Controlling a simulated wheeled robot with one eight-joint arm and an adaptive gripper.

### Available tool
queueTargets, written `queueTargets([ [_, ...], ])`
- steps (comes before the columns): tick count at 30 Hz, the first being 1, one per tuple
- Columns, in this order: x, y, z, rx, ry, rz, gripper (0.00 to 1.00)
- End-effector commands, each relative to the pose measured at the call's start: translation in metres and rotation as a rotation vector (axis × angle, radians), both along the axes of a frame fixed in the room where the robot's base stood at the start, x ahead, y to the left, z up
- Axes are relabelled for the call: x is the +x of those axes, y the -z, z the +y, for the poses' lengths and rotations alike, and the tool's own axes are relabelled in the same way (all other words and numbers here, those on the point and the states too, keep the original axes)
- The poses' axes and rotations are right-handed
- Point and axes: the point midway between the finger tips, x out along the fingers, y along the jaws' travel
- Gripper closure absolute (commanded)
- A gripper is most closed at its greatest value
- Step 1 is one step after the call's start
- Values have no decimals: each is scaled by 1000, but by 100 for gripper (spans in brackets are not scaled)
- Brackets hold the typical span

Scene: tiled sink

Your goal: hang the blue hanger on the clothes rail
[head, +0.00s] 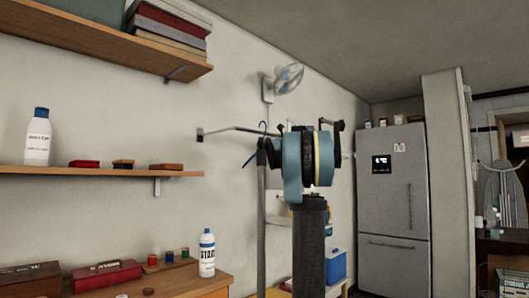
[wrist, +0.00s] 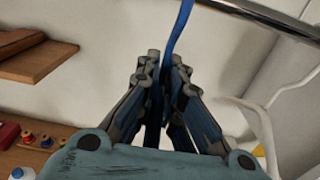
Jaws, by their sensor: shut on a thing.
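The blue hanger (wrist: 181,28) runs up from between the fingers of my gripper (wrist: 163,68) in the wrist view, and the fingers are shut on it. In the head view the hanger's hook (head: 262,126) shows beside the metal clothes rail (head: 230,130), with a blue lower end (head: 250,159) below. The rail also crosses the top right of the wrist view (wrist: 262,17), near the hanger's upper part. I cannot tell whether the hook is over the rail or only in front of it. My arm hides my gripper and much of the hanger in the head view.
Wooden shelves (head: 100,172) with a bottle and small blocks line the left wall. A wall fan (head: 288,78) is above the rail. A wooden counter (head: 185,282) with a white bottle (head: 207,253) stands lower left. A fridge (head: 393,195) is at right.

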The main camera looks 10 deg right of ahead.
Motion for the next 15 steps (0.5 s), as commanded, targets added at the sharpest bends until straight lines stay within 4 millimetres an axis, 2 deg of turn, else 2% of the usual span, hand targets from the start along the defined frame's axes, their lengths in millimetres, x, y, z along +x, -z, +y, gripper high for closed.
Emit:
queueTargets([
  [15,27,0,20,0,0,0,100],
])
